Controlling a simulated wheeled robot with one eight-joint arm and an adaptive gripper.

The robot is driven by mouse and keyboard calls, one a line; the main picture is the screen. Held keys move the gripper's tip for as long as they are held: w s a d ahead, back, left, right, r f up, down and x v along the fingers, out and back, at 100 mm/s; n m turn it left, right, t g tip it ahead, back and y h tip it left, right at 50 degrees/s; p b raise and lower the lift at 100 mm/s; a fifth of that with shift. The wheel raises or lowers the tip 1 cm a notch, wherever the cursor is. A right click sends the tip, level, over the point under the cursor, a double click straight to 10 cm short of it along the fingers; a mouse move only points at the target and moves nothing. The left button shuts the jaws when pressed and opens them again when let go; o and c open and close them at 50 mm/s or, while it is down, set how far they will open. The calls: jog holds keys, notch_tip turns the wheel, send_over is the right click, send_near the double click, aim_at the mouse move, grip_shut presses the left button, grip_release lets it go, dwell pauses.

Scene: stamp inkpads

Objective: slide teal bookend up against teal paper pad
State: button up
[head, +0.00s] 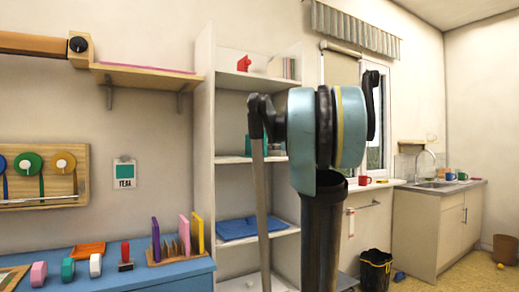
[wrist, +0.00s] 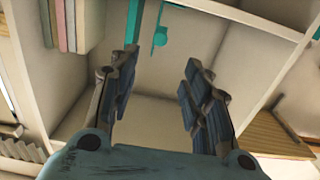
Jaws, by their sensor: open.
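A teal piece (head: 248,145) shows on the middle shelf in the head view, left of my arm, which hides most of that shelf. I cannot tell which is the bookend and which the paper pad. My gripper (wrist: 162,68) is open, with nothing between its fingers. The left finger appears near the teal strip in the picture; whether they touch cannot be told.
The white shelf unit (head: 203,160) has side walls and several shelves. Blue folded items (head: 237,228) lie lower down. A blue table (head: 185,272) holds several small objects at left.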

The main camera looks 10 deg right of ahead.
aim_at(258, 145)
jog(key=x, duration=1.5)
jog(key=shift+w, duration=0.2)
grip_shut()
